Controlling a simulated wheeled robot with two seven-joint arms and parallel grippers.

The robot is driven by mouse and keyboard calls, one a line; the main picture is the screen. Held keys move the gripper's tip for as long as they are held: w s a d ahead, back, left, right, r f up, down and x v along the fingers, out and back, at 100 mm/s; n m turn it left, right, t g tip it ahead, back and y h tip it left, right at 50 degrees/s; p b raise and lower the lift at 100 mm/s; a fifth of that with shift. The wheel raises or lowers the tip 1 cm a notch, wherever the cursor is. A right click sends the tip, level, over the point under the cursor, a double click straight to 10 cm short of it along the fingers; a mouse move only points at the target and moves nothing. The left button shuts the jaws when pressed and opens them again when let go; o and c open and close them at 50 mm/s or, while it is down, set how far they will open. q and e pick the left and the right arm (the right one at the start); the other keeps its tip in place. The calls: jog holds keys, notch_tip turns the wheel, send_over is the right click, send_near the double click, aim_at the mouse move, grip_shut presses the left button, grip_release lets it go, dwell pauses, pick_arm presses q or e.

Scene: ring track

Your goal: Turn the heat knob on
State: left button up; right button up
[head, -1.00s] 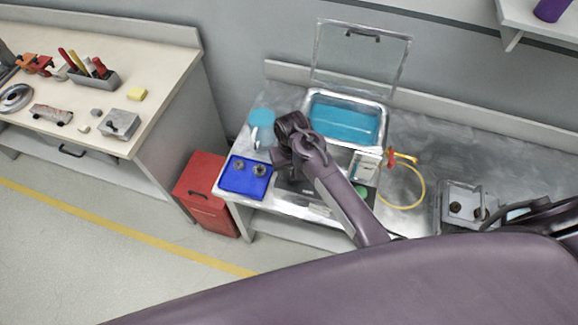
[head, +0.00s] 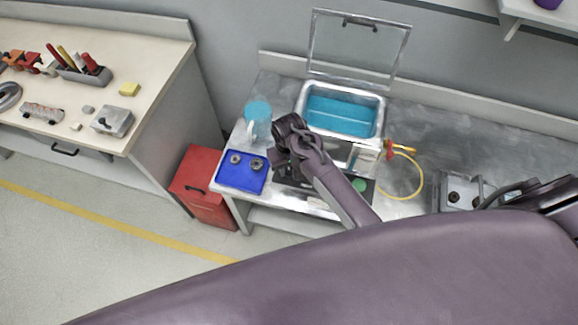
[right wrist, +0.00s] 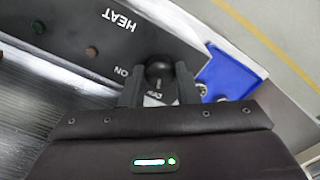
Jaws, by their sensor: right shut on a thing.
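The heat knob (right wrist: 158,70) is a dark round knob on a black panel (right wrist: 75,32), near the printed words HEAT and ON, which appear upside down in the right wrist view. My right gripper (right wrist: 159,82) is shut on the knob, with one finger on each side of it. In the head view my right gripper (head: 284,162) is over the left end of the panel, beside the blue tray, and its arm hides the knob there. I do not see my left gripper.
The blue tray (head: 232,184) with two metal ring parts lies left of the gripper. A steel bath (head: 378,98) of blue liquid with its glass lid (head: 358,55) raised stands behind. A cyan beaker (head: 257,118) and a yellow hose (head: 421,182) flank the arm.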

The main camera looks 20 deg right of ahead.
jog(key=shift+w+m, duration=0.1)
jog(key=shift+m, duration=0.6)
jog(key=m, duration=0.8)
jog(key=shift+m, duration=0.3)
jog(key=shift+d+r+m, duration=0.1)
jog(key=shift+m, duration=1.8)
jog(key=o, duration=1)
